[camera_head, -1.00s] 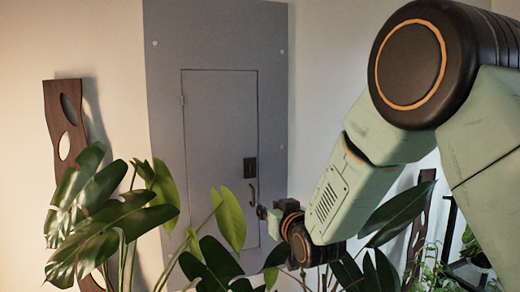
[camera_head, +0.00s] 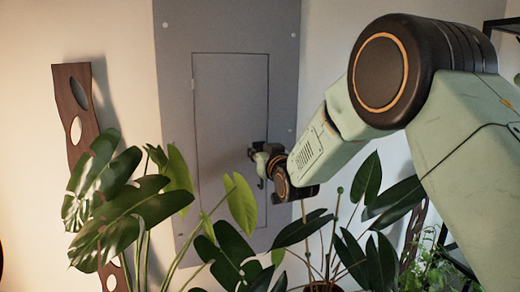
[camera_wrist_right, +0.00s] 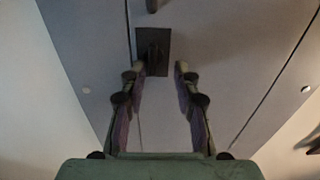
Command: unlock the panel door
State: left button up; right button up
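The grey panel door (camera_head: 225,110) is closed in its tall grey panel (camera_head: 174,80). My right gripper (camera_head: 256,157) is at the door's right edge, in front of the lock, and mostly covers it in the head view. In the right wrist view, the dark lock plate with its raised knob (camera_wrist_right: 153,45) lies ahead, between the two fingertips. My right fingers (camera_wrist_right: 158,70) are spread apart with a gap on both sides of the knob; I see no contact. The end of the dark door handle (camera_wrist_right: 152,5) shows at the top edge. My left gripper is in neither view.
A large-leaved plant (camera_head: 120,210) stands in front of the panel at the left, its leaves reaching across the door's lower part. Darker leaves (camera_head: 368,262) lie below my right arm. A brown wooden strip with holes (camera_head: 77,110) is on the left wall.

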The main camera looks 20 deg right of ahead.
jog(key=shift+s+d+r, duration=0.1)
jog(key=shift+s+d, duration=0.1)
jog(key=shift+d, duration=0.55)
jog(key=shift+w+a, duration=0.3)
jog(key=shift+a, duration=0.25)
jog(key=c, duration=0.5)
jog(key=shift+c, duration=0.6)
jog(key=shift+s+d, duration=0.1)
jog(key=shift+d, duration=0.25)
grip_shut()
jog(key=shift+a, duration=0.15)
